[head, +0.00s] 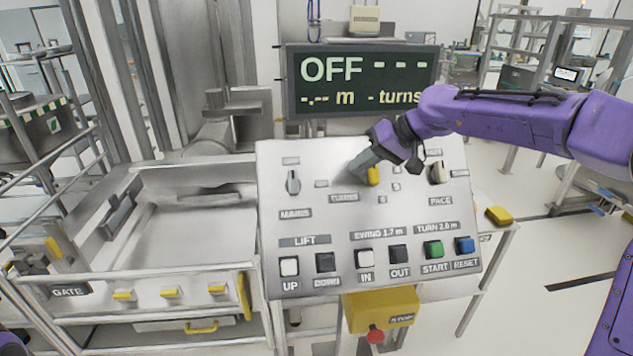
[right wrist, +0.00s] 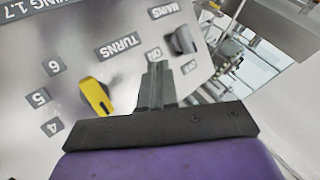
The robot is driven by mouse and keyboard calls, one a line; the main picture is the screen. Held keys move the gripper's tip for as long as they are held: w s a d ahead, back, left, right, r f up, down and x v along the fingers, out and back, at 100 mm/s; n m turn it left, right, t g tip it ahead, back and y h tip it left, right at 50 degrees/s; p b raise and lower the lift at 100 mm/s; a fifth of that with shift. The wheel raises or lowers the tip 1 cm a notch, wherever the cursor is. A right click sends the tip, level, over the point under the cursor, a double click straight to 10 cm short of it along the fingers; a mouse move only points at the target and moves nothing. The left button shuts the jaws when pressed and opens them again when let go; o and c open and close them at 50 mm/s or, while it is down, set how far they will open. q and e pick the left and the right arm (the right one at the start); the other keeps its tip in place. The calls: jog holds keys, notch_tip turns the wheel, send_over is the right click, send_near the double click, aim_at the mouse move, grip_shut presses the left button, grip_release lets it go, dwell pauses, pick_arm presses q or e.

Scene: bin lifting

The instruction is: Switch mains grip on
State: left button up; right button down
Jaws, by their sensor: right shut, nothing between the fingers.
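The mains knob (head: 293,182) is a grey rotary switch at the upper left of the sloped control panel (head: 325,160), above the label MAINS. It also shows in the right wrist view (right wrist: 181,41), just beyond the fingertips and to their right. My right gripper (head: 357,171) is shut and empty, its fingers close together over the panel by the yellow turns knob (head: 373,176). In the right wrist view the fingers (right wrist: 157,70) point between the yellow knob (right wrist: 97,97) and the mains knob, apart from the mains knob. The display (head: 360,82) reads OFF. My left gripper is out of view.
The pace knob (head: 437,173) sits at the panel's upper right. Lift, swing, start and reset buttons line the lower panel, including a green start button (head: 433,250). A red stop button (head: 375,335) on a yellow box hangs below. A steel trough (head: 190,235) stands left.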

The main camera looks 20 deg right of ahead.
aim_at(299, 195)
jog(key=p+x, duration=0.1)
jog(key=x, duration=0.8)
jog(key=shift+w+a+f+p, duration=0.1)
jog(key=shift+w+f+p, duration=0.15)
jog(key=shift+p, duration=0.1)
jog(key=a, duration=0.1)
jog(key=w+a+p, duration=0.1)
jog(key=a, duration=0.1)
jog(key=shift+w+a+f, duration=0.1)
jog(key=shift+w+a, duration=0.05)
jog(key=shift+a, duration=0.45)
jog(key=shift+d, duration=0.1)
jog(key=shift+f, duration=0.1)
jog(key=shift+f, duration=0.1)
jog(key=shift+m+t+b, duration=0.3)
jog(key=shift+m+b, duration=0.1)
